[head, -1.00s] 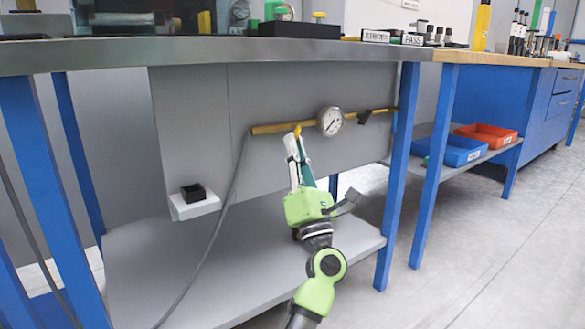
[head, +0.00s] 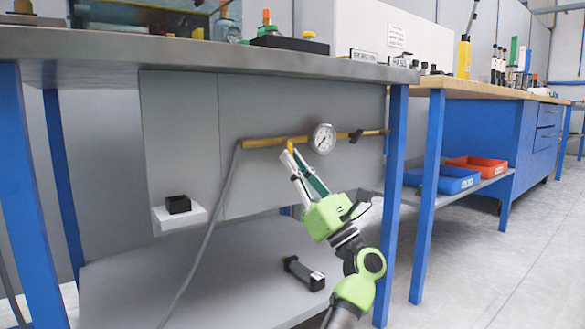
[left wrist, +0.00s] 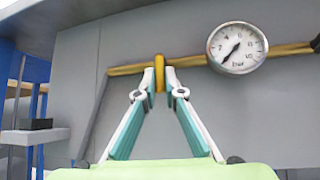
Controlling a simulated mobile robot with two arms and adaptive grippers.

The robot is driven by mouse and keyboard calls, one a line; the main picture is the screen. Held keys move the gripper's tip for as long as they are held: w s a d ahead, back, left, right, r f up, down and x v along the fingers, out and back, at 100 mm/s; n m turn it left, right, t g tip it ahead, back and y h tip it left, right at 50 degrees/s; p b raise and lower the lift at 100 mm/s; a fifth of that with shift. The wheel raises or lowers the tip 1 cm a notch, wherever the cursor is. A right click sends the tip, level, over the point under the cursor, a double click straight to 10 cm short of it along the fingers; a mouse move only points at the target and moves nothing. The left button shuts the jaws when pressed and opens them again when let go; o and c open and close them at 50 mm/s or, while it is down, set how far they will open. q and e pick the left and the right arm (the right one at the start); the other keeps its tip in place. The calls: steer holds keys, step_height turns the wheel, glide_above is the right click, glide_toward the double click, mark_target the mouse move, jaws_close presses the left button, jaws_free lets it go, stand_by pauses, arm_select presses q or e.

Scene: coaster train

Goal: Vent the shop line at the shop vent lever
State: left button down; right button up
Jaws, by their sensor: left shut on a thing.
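A brass pipe (head: 262,143) runs along the grey panel under the workbench. A small yellow lever (head: 291,147) hangs from it, and it also shows in the left wrist view (left wrist: 160,73), about upright across the pipe. My left gripper (head: 291,153) is shut on the yellow lever; in the left wrist view its fingertips (left wrist: 160,78) press it from both sides. A round pressure gauge (head: 323,139) sits on the pipe just right of the lever. In the left wrist view the gauge (left wrist: 237,48) has its needle pointing to the lower left. My right gripper is out of view.
A black handle (head: 356,136) sits on the pipe right of the gauge. A grey hose (head: 211,225) hangs from the pipe's left end. A black block stands on a white ledge (head: 190,219). A black object (head: 304,273) lies on the lower shelf. Blue legs (head: 391,200) flank the space.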

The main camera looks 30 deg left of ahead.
arm_select(q)
steer(key=shift+g, duration=0.3)
steer(key=c, duration=2.1)
jaws_free()
steer(key=shift+c, duration=0.2)
steer(key=v, duration=1.2)
